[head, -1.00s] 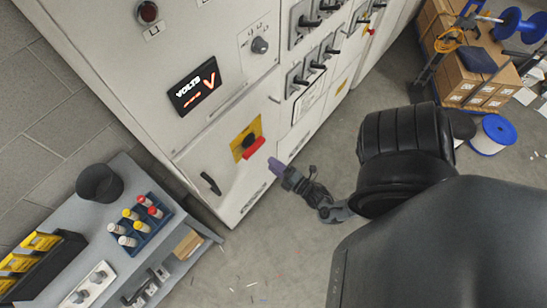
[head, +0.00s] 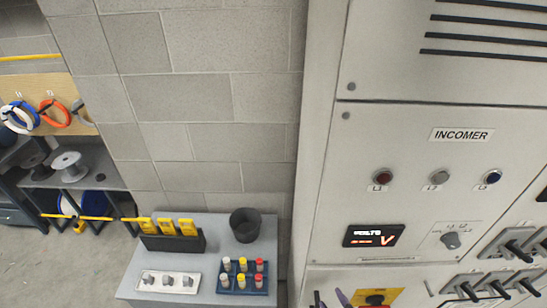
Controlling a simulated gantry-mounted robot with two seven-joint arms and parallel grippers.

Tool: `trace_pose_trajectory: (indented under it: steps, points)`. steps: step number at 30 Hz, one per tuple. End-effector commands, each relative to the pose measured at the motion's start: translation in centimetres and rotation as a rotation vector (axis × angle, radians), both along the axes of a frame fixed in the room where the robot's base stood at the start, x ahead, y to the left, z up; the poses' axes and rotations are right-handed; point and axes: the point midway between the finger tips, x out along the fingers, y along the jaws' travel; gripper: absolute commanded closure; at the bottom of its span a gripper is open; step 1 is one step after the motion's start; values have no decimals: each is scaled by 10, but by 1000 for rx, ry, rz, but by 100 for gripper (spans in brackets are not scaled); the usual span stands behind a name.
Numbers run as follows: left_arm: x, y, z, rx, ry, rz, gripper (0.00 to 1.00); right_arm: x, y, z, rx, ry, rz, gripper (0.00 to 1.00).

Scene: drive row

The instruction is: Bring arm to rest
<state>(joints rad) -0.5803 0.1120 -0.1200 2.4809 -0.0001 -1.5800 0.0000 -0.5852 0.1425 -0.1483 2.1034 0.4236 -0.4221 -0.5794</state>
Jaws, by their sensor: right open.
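My right gripper (head: 342,298) shows only as a small purplish tip at the bottom edge of the head view. It is just left of the yellow switch plate (head: 378,297) on the incomer cabinet. Its jaws are open; the rest of the gripper and my right arm are out of the frame. I cannot tell whether the tip touches the cabinet. The plate is cut off by the bottom edge. My left gripper is not in view.
The INCOMER cabinet (head: 390,150) fills the right side, with a lit volts meter (head: 374,236). A grey bench (head: 208,260) at lower left holds a dark cup (head: 244,225), a blue rack (head: 242,284) and yellow-topped items (head: 172,228). A block wall stands behind.

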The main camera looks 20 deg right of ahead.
Motion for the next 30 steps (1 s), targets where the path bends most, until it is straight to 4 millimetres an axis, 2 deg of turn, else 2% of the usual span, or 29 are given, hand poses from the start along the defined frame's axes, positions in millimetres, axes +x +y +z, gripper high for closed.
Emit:
trace_pose_trajectory:
  steps: [1, 3, 5, 9, 15, 19, 22, 30]
  points:
    - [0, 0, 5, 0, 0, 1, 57, 1, 14, 19, 80, 41, 17, 47]
    - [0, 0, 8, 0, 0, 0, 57, -4, 34, 35, 179, 124, 42, 47]
    - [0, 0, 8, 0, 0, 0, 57, -13, 49, 45, 246, 202, 54, 47]
    - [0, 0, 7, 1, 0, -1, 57, -43, 71, 59, 341, 390, 53, 47]
    - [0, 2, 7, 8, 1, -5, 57, -86, 79, 58, 385, 618, -20, 47]
    - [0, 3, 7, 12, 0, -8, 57, -104, 77, 50, 400, 710, -79, 47]
    - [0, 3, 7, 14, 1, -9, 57, -109, 76, 48, 418, 734, -116, 47]
    - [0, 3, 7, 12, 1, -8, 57, -109, 76, 48, 427, 730, -125, 47]
